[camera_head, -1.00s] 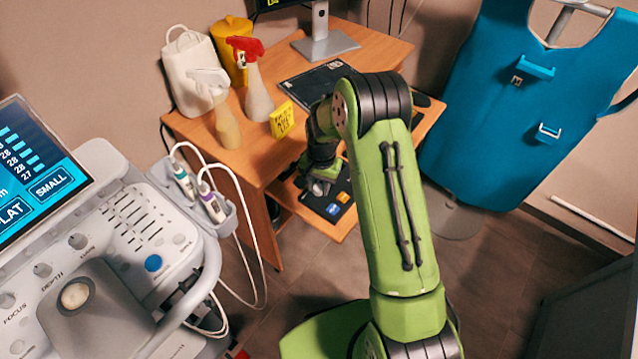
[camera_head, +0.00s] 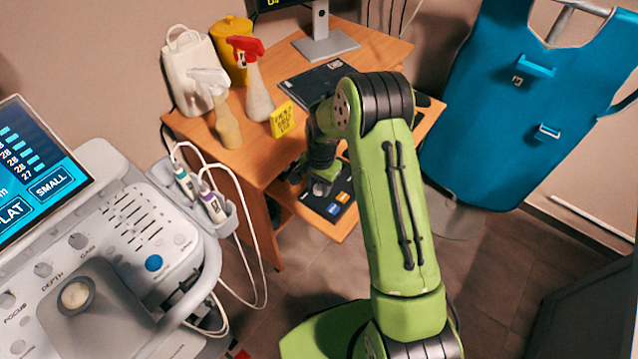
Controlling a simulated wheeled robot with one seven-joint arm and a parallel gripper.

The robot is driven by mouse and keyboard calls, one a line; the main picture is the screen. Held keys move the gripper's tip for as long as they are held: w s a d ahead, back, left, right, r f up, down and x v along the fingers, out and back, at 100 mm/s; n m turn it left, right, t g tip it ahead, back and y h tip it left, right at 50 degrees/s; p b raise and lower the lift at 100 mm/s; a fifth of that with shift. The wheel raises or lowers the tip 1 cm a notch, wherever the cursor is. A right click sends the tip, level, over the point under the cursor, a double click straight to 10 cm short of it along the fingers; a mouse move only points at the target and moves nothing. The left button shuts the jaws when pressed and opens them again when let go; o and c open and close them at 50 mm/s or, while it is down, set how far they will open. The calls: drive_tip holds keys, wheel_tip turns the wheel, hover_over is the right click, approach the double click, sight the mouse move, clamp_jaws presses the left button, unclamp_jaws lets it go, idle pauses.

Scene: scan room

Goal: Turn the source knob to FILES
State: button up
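I see no knob that I can read as the source knob, and no FILES mark is legible. My gripper (camera_head: 320,187) hangs at the end of the green arm, over a dark panel (camera_head: 330,211) with blue and orange marks on the desk's lower shelf. The gripper hides part of this panel. The fingers are small and dark, so I cannot tell whether they are open or touching anything. On the grey console at left are a depth knob (camera_head: 43,269), a gain knob (camera_head: 77,241) and a focus knob (camera_head: 8,299), away from my gripper.
Probe cables (camera_head: 259,240) hang beside the console. A blue apron (camera_head: 520,110) hangs at right.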

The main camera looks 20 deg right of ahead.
drive_tip(key=o, duration=0.3)
wheel_tip(320, 180, up, 16)
drive_tip(key=p, duration=0.4)
drive_tip(key=shift+s+d, duration=0.25)
drive_tip(key=shift+f, duration=0.15)
drive_tip(key=s+r+n+t+p, duration=0.1)
drive_tip(key=s+r+n+p, duration=0.1)
drive_tip(key=s+r, duration=0.55)
drive_tip(key=s+r+n+t+p, duration=0.1)
drive_tip(key=s+r+n, duration=0.25)
drive_tip(key=r, duration=0.65)
drive_tip(key=s+r+n+t+p, duration=0.1)
drive_tip(key=s+r+n, duration=0.1)
drive_tip(key=s, duration=0.6)
drive_tip(key=s+r+n+t+p, duration=0.2)
drive_tip(key=s+r, duration=0.1)
drive_tip(key=s, duration=0.5)
drive_tip(key=shift+s+a, duration=0.25)
drive_tip(key=shift+a, duration=0.05)
